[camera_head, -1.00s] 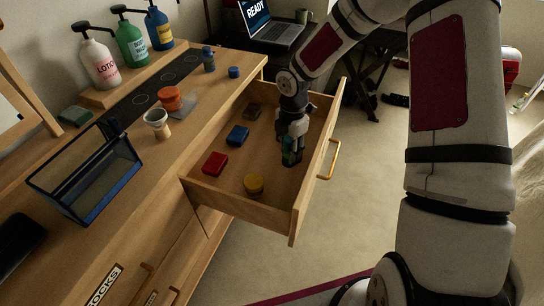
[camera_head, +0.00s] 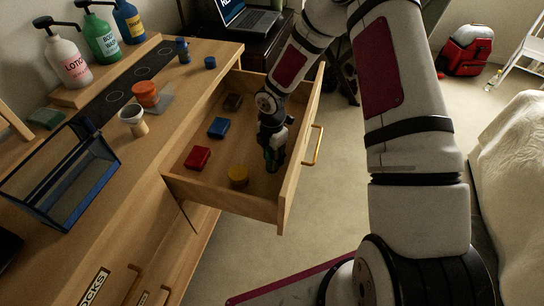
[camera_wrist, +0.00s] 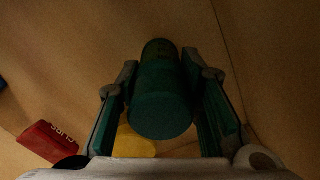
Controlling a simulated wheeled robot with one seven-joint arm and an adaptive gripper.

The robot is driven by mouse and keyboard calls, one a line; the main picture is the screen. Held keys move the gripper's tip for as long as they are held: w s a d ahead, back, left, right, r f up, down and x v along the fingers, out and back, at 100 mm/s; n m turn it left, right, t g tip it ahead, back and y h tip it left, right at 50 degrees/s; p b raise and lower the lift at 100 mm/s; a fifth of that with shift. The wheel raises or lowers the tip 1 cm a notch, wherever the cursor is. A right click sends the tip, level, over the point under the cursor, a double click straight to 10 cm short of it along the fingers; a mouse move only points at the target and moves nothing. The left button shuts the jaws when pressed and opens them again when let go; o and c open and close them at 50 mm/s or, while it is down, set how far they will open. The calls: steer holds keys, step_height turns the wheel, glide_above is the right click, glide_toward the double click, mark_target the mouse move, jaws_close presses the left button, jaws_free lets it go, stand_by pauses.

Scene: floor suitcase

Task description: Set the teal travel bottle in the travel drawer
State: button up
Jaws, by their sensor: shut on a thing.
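The teal travel bottle (camera_wrist: 160,100) is between the two fingers of my gripper (camera_wrist: 160,108) in the wrist view, and the fingers are shut on it. In the head view my gripper (camera_head: 272,158) is down inside the open travel drawer (camera_head: 240,206), near its front wall on the handle side. The bottle is mostly hidden by the gripper there; a bit of teal shows at the fingertips. I cannot tell whether the bottle touches the drawer floor.
In the drawer lie a red box (camera_head: 198,158), a blue box (camera_head: 218,128), a yellow round item (camera_head: 238,176) and a dark item (camera_head: 233,102).

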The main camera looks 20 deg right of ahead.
steer(key=shift+f, duration=0.15)
steer(key=o, duration=1.2)
step_height(320, 180, up, 13)
steer(key=shift+f+p, duration=0.15)
steer(key=shift+p, duration=0.5)
steer(key=s+d+r+m+h, duration=0.1)
steer(key=s+d+r+m, duration=0.1)
steer(key=s+r+m, duration=0.6)
steer(key=s+d+r+m+h, duration=0.15)
steer(key=s+r, duration=0.25)
steer(key=r, duration=0.7)
steer(key=s+a+r+m+t, duration=0.1)
steer(key=s+r+m, duration=0.1)
steer(key=s+m, duration=0.2)
steer(key=s+a+r+m+t+y, duration=0.1)
steer(key=s+r+m, duration=0.2)
steer(key=s, duration=0.6)
steer(key=s+a+r+m+t+y, duration=0.1)
steer(key=s+a+r+m, duration=0.1)
steer(key=s+m, duration=0.4)
steer(key=shift+s+r+m+y, duration=0.15)
steer(key=shift+s+m+y, duration=0.1)
steer(key=shift+s+m, duration=0.15)
